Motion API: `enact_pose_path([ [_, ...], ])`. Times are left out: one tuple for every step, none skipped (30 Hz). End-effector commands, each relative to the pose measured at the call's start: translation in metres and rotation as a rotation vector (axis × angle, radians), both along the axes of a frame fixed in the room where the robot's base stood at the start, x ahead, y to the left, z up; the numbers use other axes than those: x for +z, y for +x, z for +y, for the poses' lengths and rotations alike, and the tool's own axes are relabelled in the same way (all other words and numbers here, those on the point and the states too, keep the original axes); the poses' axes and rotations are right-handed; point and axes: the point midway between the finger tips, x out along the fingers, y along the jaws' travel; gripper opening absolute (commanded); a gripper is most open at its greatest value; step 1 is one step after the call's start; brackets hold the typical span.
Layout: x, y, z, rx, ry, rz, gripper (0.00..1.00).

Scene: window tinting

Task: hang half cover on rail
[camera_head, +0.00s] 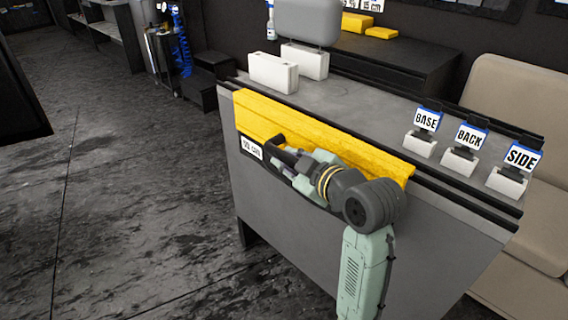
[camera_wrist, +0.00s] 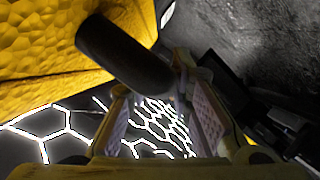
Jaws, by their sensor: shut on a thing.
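The yellow half cover (camera_head: 330,140) is a long strip along the front edge of the grey counter, with its upper edge near the black rail (camera_head: 455,188). Whether it is hooked on the rail cannot be told. A white label (camera_head: 252,148) is at its left end. My gripper (camera_head: 285,160) is in front of the cover's left part. In the wrist view my gripper's fingers (camera_wrist: 172,88) are around the end of a black bar-like handle (camera_wrist: 125,55) beside the yellow cover (camera_wrist: 45,50). The grasp is partly hidden by my own arm and fingers.
White stands with BASE (camera_head: 426,120), BACK (camera_head: 470,137) and SIDE (camera_head: 522,157) signs stand at the counter's right. White boxes (camera_head: 273,73) are at its left rear. A beige sofa (camera_head: 515,90) is behind. Floor left of the counter is clear.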

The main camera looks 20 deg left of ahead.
Motion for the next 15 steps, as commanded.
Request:
enact_pose_path([
  [0.000, 0.004, -0.002, -0.001, 0.000, -0.002, 0.00],
  [0.000, 0.006, -0.002, -0.001, 0.001, -0.003, 0.00],
  [0.000, 0.008, -0.003, -0.001, 0.001, -0.003, 0.00],
  [0.000, 0.011, -0.004, -0.002, 0.001, -0.002, 0.00],
  [0.000, 0.013, -0.004, -0.002, 0.002, -0.002, 0.00],
  [0.000, 0.015, -0.005, -0.001, 0.001, -0.003, 0.00],
  [0.000, 0.017, -0.006, -0.001, 0.001, -0.003, 0.00],
  [-0.001, 0.019, -0.007, -0.001, 0.001, -0.003, 0.00],
  [-0.001, 0.022, -0.008, -0.001, 0.001, -0.002, 0.00],
  [-0.001, 0.024, -0.008, -0.001, 0.002, -0.001, 0.00],
  [-0.001, 0.025, -0.009, -0.001, 0.002, -0.001, 0.00],
  [-0.001, 0.028, -0.010, -0.001, 0.002, -0.001, 0.00],
  [-0.002, 0.030, -0.011, -0.001, 0.002, -0.001, 0.00],
  [-0.002, 0.032, -0.012, -0.001, 0.001, -0.001, 0.00],
  [-0.002, 0.035, -0.013, -0.002, 0.001, -0.002, 0.00],
])
